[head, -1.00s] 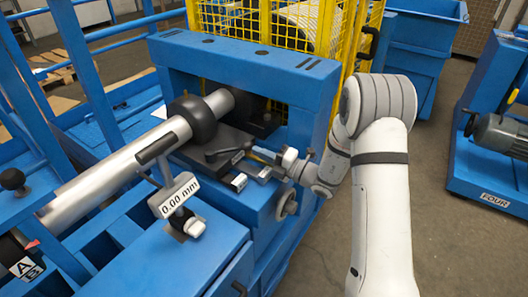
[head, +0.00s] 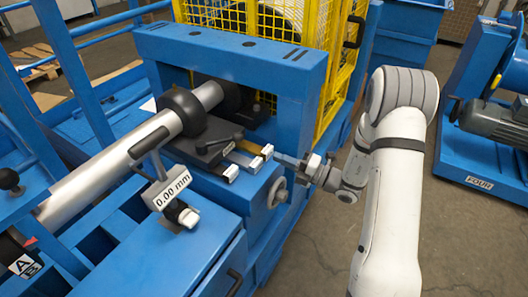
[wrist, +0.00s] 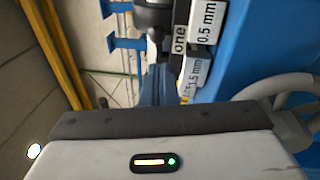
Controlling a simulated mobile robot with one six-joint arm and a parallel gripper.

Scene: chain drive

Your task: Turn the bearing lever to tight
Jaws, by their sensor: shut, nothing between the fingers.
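The bearing lever (head: 215,147) looks like a dark handle lying on the dark bearing block, below the black round bearing housing (head: 187,110) around the grey shaft. Its tight or loose marking cannot be read. My gripper (head: 285,159) is shut and empty to the right of the block, apart from the lever, by the frame's right edge. In the wrist view my fingers (wrist: 160,88) point toward the label plates; the lever cannot be made out clearly there.
Label plates reading 0.5 mm (wrist: 207,22) and 1.5 mm (wrist: 196,72) sit close to my fingers. A grey handwheel (head: 277,192) is just below my gripper. A gauge reads 0.00 mm (head: 173,190). A yellow mesh guard (head: 325,50) stands behind the blue frame.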

